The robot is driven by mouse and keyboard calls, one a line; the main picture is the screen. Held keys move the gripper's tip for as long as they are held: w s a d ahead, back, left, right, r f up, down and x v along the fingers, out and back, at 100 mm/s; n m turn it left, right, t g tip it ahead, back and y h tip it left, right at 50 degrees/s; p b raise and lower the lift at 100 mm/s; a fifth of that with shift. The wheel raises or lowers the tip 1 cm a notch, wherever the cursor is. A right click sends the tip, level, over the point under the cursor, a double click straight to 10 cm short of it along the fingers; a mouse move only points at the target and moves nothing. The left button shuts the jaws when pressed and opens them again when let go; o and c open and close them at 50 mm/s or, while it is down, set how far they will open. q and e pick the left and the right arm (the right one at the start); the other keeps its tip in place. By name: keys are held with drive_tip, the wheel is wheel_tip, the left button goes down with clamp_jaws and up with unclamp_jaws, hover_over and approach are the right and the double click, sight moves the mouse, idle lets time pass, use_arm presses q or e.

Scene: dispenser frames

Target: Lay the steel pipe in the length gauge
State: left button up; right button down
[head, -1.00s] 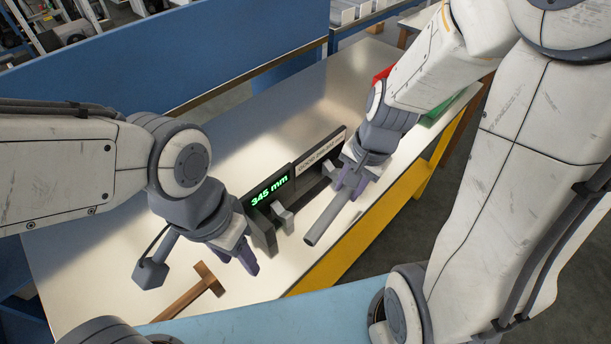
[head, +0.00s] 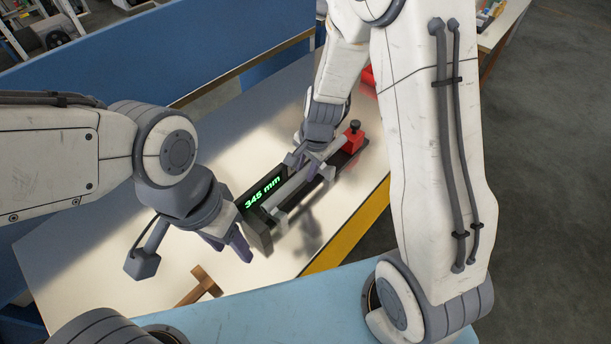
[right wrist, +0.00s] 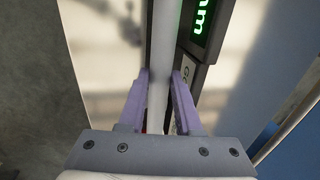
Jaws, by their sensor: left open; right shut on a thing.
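The length gauge (head: 257,237) stands on the table, with a dark end block, grey supports and a green "345 mm" display; a red block with a black knob (head: 353,141) is at its far end. My right gripper (head: 299,163) is shut on the grey steel pipe (head: 284,190), which lines up along the gauge in front of the display. In the right wrist view the pipe (right wrist: 164,40) runs between the purple fingers (right wrist: 158,82). I cannot tell whether the pipe touches the supports. My left gripper (head: 230,247) is open and empty, left of the end block.
A brown wooden T-shaped piece (head: 198,289) lies on the table (head: 90,255) near the front edge. A red object (head: 368,80) is partly hidden behind my right arm. A blue panel (head: 215,60) borders the table's back. The table's left part is mostly clear.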

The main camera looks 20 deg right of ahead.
wheel_tip(320, 180, down, 4)
drive_tip(key=shift+w+f+b, duration=0.1)
drive_tip(key=shift+f+b, duration=0.05)
drive_tip(key=shift+b, duration=0.95)
drive_tip(key=shift+f, duration=0.15)
drive_tip(key=c, duration=0.9)
unclamp_jaws()
drive_tip(key=shift+r, duration=0.2)
